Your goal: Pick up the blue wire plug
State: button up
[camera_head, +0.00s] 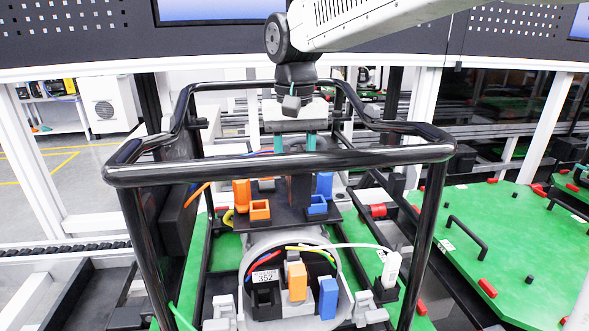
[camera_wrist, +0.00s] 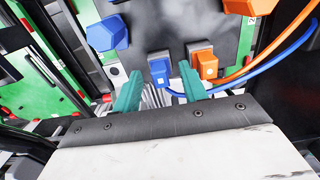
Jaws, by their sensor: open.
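My gripper (camera_head: 295,146) is open and empty, with two teal fingers pointing down behind the black bar of the frame. In the wrist view its fingertips (camera_wrist: 161,74) lie either side of a low blue connector (camera_wrist: 160,72) on a dark plate, without visible contact. A blue wire (camera_wrist: 270,72) curves up to that connector from the right. Another blue block (camera_head: 328,298) stands nearer the camera.
Orange connectors (camera_head: 259,210) sit beside the blue ones, with an orange wire. The tubular black frame (camera_head: 280,163) surrounds the workpiece. A green pallet (camera_head: 500,240) lies farther right.

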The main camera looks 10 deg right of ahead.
grip_shut()
